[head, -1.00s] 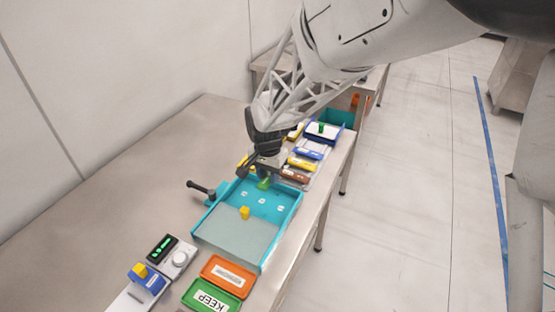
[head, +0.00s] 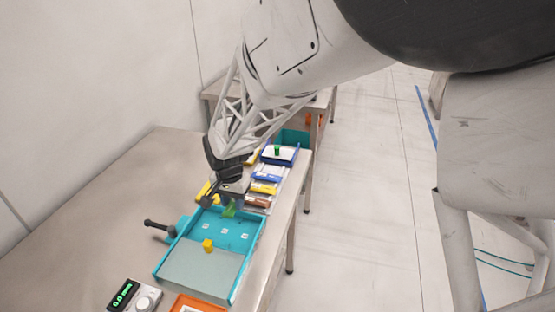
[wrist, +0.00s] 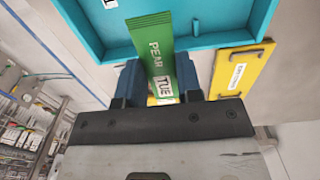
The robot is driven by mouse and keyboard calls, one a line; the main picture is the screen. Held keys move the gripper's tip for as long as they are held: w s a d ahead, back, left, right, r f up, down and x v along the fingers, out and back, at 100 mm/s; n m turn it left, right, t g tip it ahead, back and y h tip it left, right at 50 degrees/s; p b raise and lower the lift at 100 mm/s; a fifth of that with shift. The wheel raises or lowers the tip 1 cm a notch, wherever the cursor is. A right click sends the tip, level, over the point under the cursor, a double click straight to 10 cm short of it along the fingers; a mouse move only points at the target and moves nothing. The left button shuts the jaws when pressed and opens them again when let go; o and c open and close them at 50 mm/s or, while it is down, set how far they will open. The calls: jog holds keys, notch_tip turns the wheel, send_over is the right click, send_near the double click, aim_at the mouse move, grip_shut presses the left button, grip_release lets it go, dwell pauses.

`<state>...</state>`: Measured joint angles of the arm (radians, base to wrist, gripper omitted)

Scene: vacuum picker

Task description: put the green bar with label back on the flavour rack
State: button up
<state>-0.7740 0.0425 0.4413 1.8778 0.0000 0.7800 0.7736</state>
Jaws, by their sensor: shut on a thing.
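The green bar (wrist: 155,45) carries a white label reading TUE and the printed word PEAR. My gripper (wrist: 158,82) is shut on it, with a blue finger on each side in the wrist view. In the head view my gripper (head: 217,198) and the green bar (head: 229,211) are over the far end of a teal tray (head: 177,237). A row of coloured, labelled slots, seemingly the flavour rack (head: 264,188), lies just beyond the tray. My gripper partly hides its left side.
A yellow block (head: 208,245) is in the teal tray, and a black handle (head: 157,224) sticks out on its left. A scale (head: 134,297) and an orange plate (head: 197,305) are at the near end. A blue-rimmed tray (head: 279,155) holds a green piece beyond the rack.

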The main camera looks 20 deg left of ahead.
jog(key=w+d+r, duration=0.3)
jog(key=w+d, duration=0.8)
jog(key=w, duration=0.1)
jog(key=shift+w, duration=0.1)
jog(key=w+a, duration=0.4)
jog(key=w, duration=0.3)
jog(key=w+a+f, duration=0.1)
jog(key=w+a, duration=0.3)
jog(key=w, duration=0.2)
jog(key=shift+w+f, duration=0.25)
jog(key=shift+w, duration=0.1)
jog(key=shift+f, duration=1.75)
jog(key=shift+f, duration=0.6)
jog(key=o, duration=1)
